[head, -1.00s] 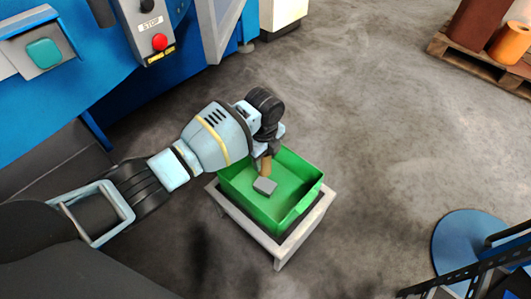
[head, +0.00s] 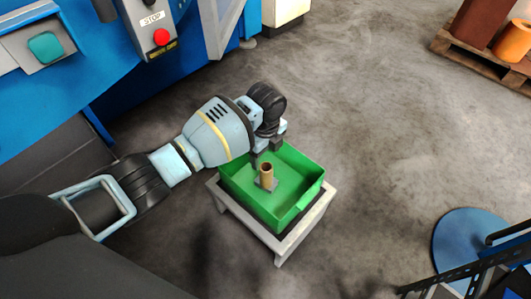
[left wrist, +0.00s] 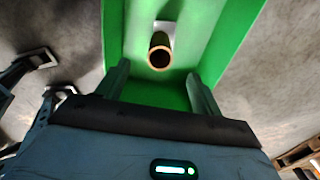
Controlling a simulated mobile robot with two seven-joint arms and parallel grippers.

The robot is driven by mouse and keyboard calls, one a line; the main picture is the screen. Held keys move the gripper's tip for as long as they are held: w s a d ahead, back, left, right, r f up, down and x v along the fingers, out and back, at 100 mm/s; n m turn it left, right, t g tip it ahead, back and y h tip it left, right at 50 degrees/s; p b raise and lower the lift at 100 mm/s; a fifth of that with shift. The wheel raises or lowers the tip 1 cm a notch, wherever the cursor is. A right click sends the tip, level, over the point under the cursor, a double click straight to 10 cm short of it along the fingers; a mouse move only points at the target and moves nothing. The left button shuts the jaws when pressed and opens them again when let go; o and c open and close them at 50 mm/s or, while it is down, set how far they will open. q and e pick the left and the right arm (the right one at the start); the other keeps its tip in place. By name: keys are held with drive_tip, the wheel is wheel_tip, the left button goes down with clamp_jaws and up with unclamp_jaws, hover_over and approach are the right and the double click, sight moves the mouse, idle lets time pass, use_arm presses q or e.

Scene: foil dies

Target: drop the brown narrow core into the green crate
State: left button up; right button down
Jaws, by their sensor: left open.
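The brown narrow core (head: 266,176) is a short hollow tube with its open end up, inside the outline of the green crate (head: 299,208). In the left wrist view the core (left wrist: 160,54) lies beyond my fingers, against the green crate floor. My left gripper (head: 265,154) is over the crate's back left part. Its two fingers (left wrist: 161,88) are spread and empty, apart from the core. A flat grey piece (head: 272,184) shows at the core's lower end. I cannot tell whether the core rests fully on it. My right gripper is not in view.
The crate sits on a small pale stand (head: 282,254). A blue machine with a red stop button (head: 161,37) is at upper left. A pallet (head: 481,62) with rolls is at upper right, a round blue base (head: 462,235) at lower right. The floor between is clear.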

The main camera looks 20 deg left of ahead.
use_arm(q)
wheel_tip(320, 180, up, 7)
drive_tip(key=p, duration=0.2)
drive_tip(key=shift+p, duration=0.4)
